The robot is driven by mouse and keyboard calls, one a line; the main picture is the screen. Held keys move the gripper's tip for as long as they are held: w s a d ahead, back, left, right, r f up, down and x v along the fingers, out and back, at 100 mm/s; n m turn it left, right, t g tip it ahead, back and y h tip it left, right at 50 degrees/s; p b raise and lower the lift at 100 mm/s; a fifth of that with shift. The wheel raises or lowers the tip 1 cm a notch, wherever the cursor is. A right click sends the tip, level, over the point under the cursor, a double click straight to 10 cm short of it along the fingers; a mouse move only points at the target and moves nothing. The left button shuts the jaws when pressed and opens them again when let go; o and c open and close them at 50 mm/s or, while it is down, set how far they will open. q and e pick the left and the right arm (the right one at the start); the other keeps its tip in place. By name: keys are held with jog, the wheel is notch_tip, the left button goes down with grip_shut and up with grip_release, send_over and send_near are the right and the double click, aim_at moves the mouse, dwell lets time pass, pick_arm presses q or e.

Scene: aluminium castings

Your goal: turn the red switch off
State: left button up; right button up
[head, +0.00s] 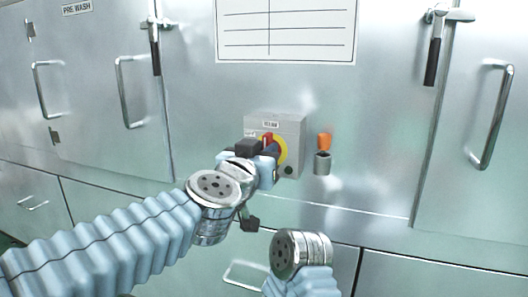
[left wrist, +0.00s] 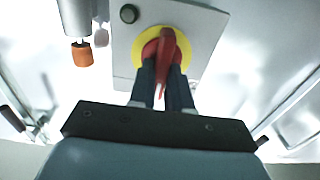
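The red switch (left wrist: 167,48) is a red handle on a yellow round plate (left wrist: 203,38), on the front of a grey box fixed to the steel cabinet front. In the head view the red switch (head: 267,138) is partly hidden by my left gripper (head: 266,155), which is right at the box. In the left wrist view the two dark fingers of my left gripper (left wrist: 161,82) lie on either side of the red handle, close against it with hardly any gap. My right wrist shows low in the head view, but its gripper does not.
The grey box (head: 290,130) has a small dark round button (head: 289,171) low on its front. An orange-topped grey cylinder (head: 323,153) sticks out just right of it. Cabinet doors with bar handles (head: 494,118) and latches (head: 433,60) surround it.

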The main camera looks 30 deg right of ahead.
pick_arm(q)
jog(key=shift+n, duration=0.3)
grip_shut()
jog(key=shift+w+a+f+n+b, duration=0.1)
jog(key=shift+n+b, duration=0.05)
jog(key=shift+n, duration=2.75)
jog(key=shift+w+a+f+n+b, duration=0.1)
jog(key=shift+w+a+f+n, duration=0.05)
jog(key=shift+n, duration=2.75)
jog(key=shift+w+a+f+n+b, duration=0.1)
jog(key=shift+n+b, duration=0.05)
jog(key=shift+n, duration=2.75)
jog(key=o, duration=0.7)
grip_release()
jog(key=shift+c, duration=0.2)
jog(key=shift+f, duration=0.1)
